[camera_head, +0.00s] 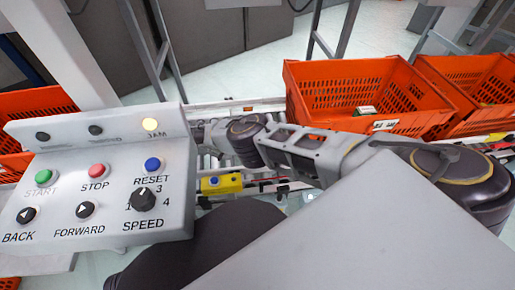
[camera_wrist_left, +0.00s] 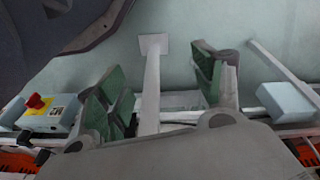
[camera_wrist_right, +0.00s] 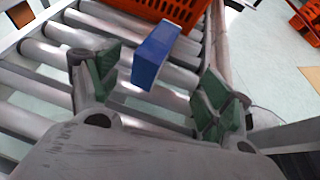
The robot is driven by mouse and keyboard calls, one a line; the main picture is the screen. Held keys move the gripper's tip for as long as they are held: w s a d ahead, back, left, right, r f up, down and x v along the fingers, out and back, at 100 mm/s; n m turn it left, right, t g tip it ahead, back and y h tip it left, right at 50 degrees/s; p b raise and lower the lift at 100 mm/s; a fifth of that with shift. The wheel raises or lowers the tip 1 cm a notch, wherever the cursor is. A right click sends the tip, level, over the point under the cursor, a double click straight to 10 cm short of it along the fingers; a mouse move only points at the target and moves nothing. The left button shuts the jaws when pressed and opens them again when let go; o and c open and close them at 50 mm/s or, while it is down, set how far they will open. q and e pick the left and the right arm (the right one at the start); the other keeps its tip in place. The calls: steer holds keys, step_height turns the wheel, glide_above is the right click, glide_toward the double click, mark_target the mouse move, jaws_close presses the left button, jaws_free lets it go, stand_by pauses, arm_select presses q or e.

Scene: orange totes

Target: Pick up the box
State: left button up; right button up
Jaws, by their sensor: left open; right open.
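A blue box (camera_wrist_right: 155,55) shows in the right wrist view, on or just above the metal rollers. My right gripper (camera_wrist_right: 158,84) is open, with its green pads on either side of the line to the box. The box looks just beyond the fingertips, and I see no contact. In the head view my right arm reaches left, and its gripper end (camera_head: 205,134) is partly hidden behind the control panel; the blue box cannot be made out there. My left gripper (camera_wrist_left: 160,88) is open and empty in the left wrist view, above the floor and a metal frame.
A control panel (camera_head: 110,170) with several buttons stands at the left. Orange totes (camera_head: 375,85) stand at the right, one holding a small item (camera_head: 365,111). A roller conveyor (camera_wrist_right: 60,60) lies under the right gripper. A yellow button box (camera_head: 222,184) sits below the arm.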

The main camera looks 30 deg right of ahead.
steer(key=shift+b+x, duration=0.6)
steer(key=shift+x, duration=3.7)
arm_select(q)
steer(key=shift+w+d+r, duration=0.15)
steer(key=shift+d+r, duration=0.05)
steer(key=shift+r, duration=0.75)
steer(key=shift+f, duration=0.15)
arm_select(e)
steer(key=shift+d, duration=0.1)
